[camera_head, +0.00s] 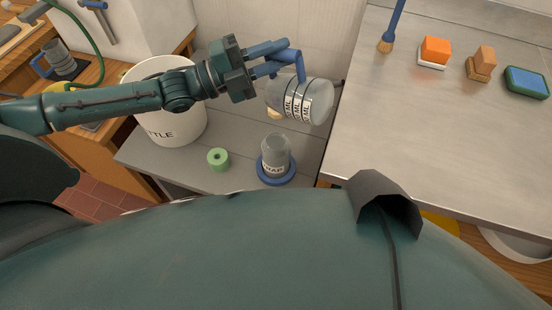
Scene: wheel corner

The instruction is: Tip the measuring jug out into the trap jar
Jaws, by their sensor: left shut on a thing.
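The measuring jug (308,106) is clear, with dark bands and ML labels. My left gripper (292,62) is shut on its blue handle and holds it in the air, tilted far over onto its side. The trap jar (275,155) is a clear, labelled jar standing upright on a round blue base (277,181) on the grey surface. In the picture the jug is above the jar and a little to its right, apart from it. I cannot tell whether anything is in the jug or flowing from it. My right gripper is out of view.
A steel worktop (430,140) at the right bears a brush (386,44), an orange block (435,50) and a green-and-blue sponge (527,82). Its middle is clear.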

